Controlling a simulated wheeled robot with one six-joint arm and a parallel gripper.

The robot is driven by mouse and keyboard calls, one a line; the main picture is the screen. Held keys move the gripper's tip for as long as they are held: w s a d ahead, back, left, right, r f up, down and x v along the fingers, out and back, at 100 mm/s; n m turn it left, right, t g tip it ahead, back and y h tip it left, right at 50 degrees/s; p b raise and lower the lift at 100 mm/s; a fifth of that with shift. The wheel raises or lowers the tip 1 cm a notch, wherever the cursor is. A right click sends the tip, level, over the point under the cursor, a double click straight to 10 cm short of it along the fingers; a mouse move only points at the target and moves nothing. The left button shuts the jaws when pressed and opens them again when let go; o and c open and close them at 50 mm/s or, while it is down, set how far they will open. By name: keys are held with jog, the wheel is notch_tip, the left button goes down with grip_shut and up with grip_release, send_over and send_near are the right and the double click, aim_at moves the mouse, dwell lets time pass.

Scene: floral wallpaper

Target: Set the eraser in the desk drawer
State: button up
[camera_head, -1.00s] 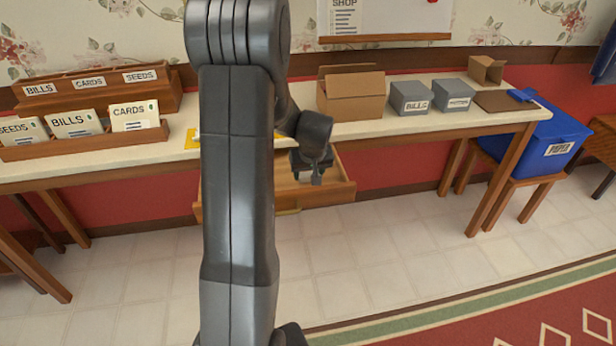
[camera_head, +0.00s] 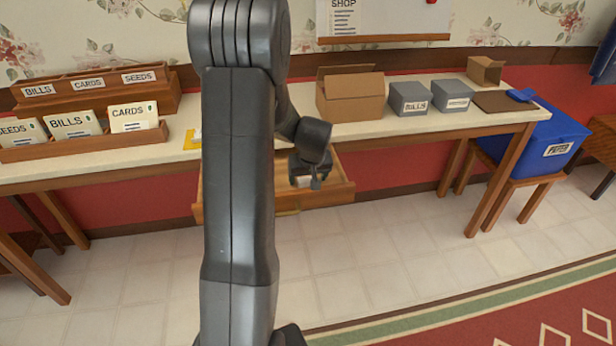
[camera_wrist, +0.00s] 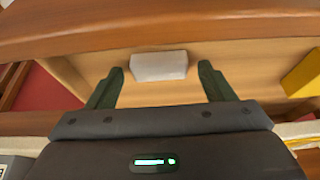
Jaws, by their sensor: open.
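The desk drawer (camera_head: 335,196) is pulled open under the desk. The eraser (camera_wrist: 159,66), a small white block, lies on the drawer floor in the wrist view. A little of it seems to show under my gripper in the head view (camera_head: 303,181). My gripper (camera_wrist: 164,78) is open above the drawer, with its two dark fingers on either side of the eraser and gaps on both sides. The eraser lies near the fingertips, towards the drawer front. My arm hides the drawer's left part in the head view.
A yellow item (camera_wrist: 304,74) shows at the right of the wrist view. On the desk (camera_head: 430,116) stand an open cardboard box (camera_head: 350,100), grey boxes (camera_head: 409,98) and card trays (camera_head: 85,145). A blue bin (camera_head: 555,135) is at the right. The floor in front is clear.

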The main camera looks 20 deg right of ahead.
jog(key=v, duration=1.2)
jog(key=shift+p, duration=0.45)
jog(key=shift+s+f, duration=0.1)
